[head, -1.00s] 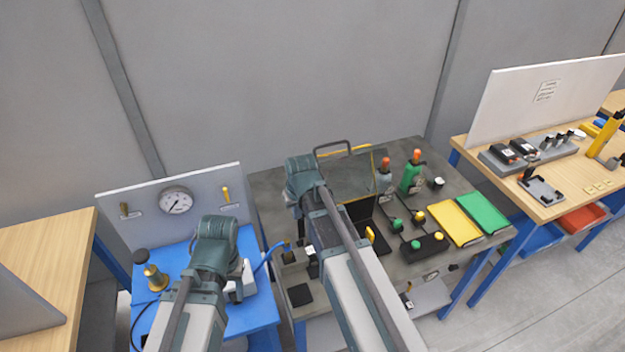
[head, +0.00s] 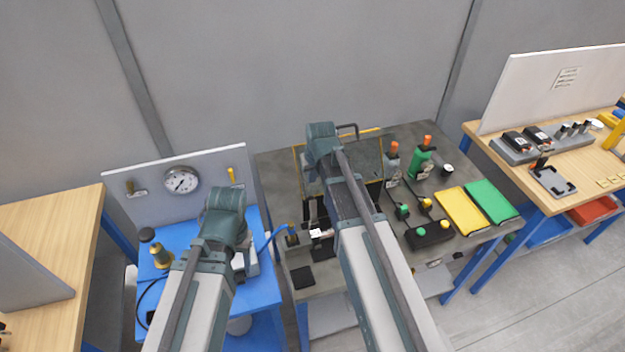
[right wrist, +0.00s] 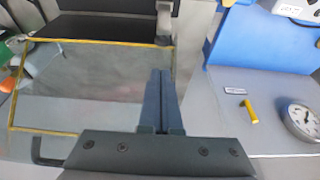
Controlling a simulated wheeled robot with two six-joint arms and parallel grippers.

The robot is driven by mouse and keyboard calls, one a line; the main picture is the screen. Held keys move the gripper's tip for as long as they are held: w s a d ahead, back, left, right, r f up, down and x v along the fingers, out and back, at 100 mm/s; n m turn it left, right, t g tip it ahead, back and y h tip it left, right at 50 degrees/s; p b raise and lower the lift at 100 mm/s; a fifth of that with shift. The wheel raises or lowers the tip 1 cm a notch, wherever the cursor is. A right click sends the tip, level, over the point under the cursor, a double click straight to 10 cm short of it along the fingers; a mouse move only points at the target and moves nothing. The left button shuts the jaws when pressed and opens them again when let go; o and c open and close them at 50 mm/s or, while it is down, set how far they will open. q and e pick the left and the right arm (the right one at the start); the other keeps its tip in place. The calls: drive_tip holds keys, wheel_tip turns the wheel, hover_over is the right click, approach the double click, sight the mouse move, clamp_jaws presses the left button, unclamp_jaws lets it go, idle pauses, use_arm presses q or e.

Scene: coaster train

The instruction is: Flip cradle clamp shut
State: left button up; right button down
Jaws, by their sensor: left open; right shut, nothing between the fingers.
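I cannot pick out the cradle clamp for certain. In the head view a dark fixture with a small white part (head: 321,233) sits on the grey bench, partly covered by my right arm. My right gripper (head: 315,168) is over the back of that bench, its fingers hidden in the head view. In the right wrist view its fingers (right wrist: 159,100) are shut and empty, near a dark block (right wrist: 163,40) beside the clear yellow-edged panel (right wrist: 95,88); contact is unclear. My left gripper (head: 226,210) is over the blue bench, its fingertips mostly hidden, open.
Bottles, green and yellow knobs, a yellow tray (head: 459,214) and a green tray (head: 491,201) occupy the grey bench's right side.

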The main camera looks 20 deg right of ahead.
sight(309, 192)
drive_tip(key=b+x, duration=0.7)
drive_tip(key=x, duration=0.1)
drive_tip(key=shift+f+b, duration=0.35)
drive_tip(key=shift+w, duration=0.15)
